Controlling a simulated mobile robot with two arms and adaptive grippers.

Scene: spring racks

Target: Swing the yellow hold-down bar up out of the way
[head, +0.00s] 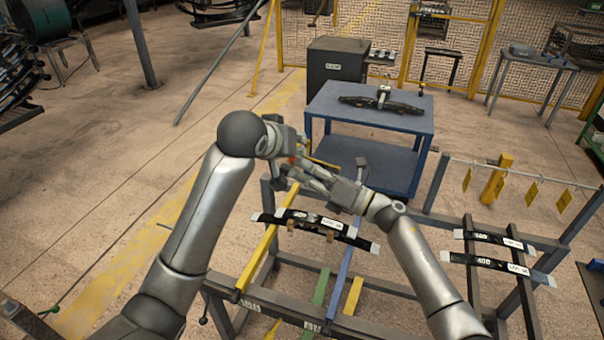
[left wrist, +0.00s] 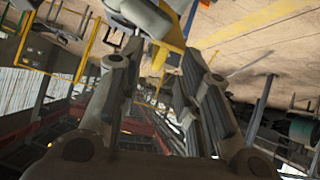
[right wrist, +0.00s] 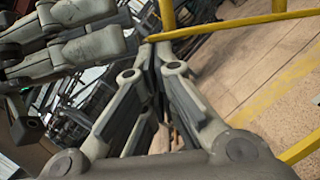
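A yellow bar (head: 258,258) slopes along the left side of the rack, its upper end near the dark leaf springs (head: 310,223). I cannot tell whether this is the hold-down bar. Another thin yellow piece (head: 321,162) shows beside the grippers.
A blue table (head: 370,115) with a dark spring part stands behind the rack. More leaf springs (head: 490,262) lie on the rack's right side. Yellow tags (head: 533,193) hang from a rail at right. Open floor lies to the left.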

